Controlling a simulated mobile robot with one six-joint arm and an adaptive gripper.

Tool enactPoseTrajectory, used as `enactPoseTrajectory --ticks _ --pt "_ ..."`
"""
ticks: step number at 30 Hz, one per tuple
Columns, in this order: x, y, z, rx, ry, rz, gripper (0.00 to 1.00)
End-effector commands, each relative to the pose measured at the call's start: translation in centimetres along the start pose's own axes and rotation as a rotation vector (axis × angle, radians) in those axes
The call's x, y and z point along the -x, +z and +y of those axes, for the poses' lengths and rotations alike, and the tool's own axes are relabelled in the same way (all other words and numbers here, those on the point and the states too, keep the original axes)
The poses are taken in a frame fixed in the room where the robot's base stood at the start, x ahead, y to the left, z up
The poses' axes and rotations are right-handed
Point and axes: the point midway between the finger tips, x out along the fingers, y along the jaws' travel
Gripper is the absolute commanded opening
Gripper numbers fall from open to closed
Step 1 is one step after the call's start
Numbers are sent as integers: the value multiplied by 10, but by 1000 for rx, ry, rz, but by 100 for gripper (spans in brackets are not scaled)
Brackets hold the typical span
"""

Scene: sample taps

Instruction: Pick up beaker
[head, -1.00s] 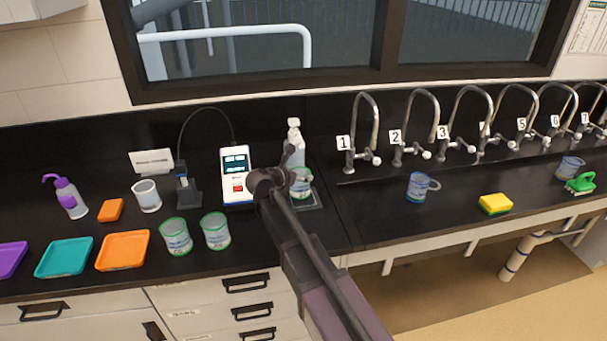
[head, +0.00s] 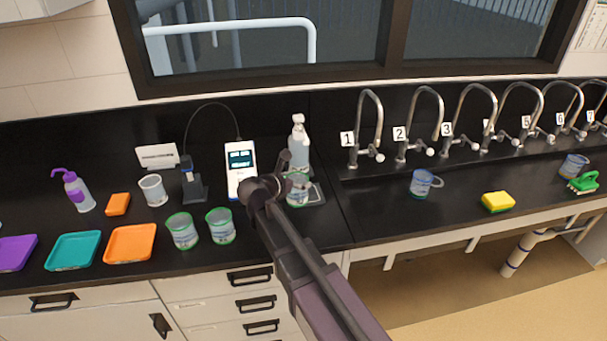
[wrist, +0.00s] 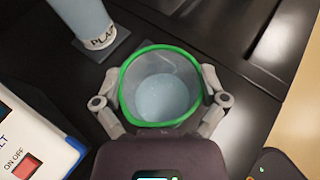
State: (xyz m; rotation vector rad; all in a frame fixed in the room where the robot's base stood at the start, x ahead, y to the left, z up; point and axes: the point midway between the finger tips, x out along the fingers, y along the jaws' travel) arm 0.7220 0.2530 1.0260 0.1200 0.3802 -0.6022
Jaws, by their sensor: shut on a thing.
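A clear beaker with a green rim (head: 298,190) is at my gripper (head: 283,184), in front of the white bottle. In the wrist view the beaker (wrist: 160,88) is upright between the two fingers of my gripper (wrist: 160,100), which press on its left and right sides. Its inside looks pale blue; I cannot tell whether that is liquid. My wrist and forearm hide part of it in the head view. I cannot tell whether its base touches the surface below. Two similar green-rimmed beakers (head: 182,232) and (head: 220,226) stand to the left.
A white meter (head: 241,165) stands just left of my gripper, and a bottle (head: 298,145) behind the beaker. Taps (head: 370,125) line the sink to the right, with a blue mug-like beaker (head: 422,184) and a yellow sponge (head: 498,201). Coloured trays (head: 130,244) lie at left.

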Motion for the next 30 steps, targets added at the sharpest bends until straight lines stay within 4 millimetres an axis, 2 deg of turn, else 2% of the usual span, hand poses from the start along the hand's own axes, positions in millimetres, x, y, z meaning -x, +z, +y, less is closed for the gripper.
enactPoseTrajectory --ticks 15,30 --pt "44 -12 -21 1 1 -1 31" --pt "68 -20 -32 1 1 -1 31"
